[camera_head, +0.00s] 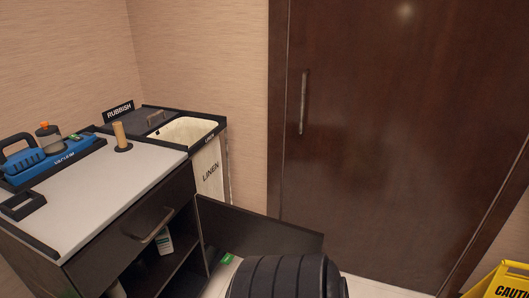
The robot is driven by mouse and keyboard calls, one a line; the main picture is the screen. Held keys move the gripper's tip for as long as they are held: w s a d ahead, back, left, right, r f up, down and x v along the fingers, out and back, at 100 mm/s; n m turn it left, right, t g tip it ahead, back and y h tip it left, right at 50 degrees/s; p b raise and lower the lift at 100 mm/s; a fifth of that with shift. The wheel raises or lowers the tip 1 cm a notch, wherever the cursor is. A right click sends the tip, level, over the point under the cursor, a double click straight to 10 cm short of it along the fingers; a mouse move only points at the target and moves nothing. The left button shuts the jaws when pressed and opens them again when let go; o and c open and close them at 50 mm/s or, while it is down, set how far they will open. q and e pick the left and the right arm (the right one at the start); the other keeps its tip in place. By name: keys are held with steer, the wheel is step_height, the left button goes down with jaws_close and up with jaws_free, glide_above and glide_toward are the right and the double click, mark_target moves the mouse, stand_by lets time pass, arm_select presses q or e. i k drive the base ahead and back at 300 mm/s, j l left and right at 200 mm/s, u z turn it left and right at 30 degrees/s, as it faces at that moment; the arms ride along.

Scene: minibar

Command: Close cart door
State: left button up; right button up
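The cart (95,200) stands at the left, with a white top and a dark body. Its dark door (255,232) is swung open and juts out to the right from the cart's right front edge. The open compartment (160,270) behind it shows a shelf and a white bottle (164,240). The door's lower part is partly hidden by a black ribbed shape at the bottom. Neither of my grippers is in view.
Above the compartment is a drawer (118,235) with a handle, seemingly shut. Linen and rubbish bins (211,172) stand behind the cart. A tall brown door (390,130) fills the right back. A yellow caution sign (508,283) stands at bottom right.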

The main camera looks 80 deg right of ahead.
mark_target(240, 233)
steer(key=k+l, duration=0.1)
steer(key=l, duration=0.25)
steer(key=k+l, duration=0.1)
steer(key=l, duration=0.25)
steer(key=k+l+u, duration=0.1)
steer(key=l, duration=0.3)
steer(key=k+l, duration=0.1)
steer(key=l, duration=0.25)
steer(key=k+l, duration=0.15)
steer(key=l, duration=0.2)
steer(key=k+l, duration=0.1)
steer(key=l, duration=0.25)
steer(key=u, duration=0.05)
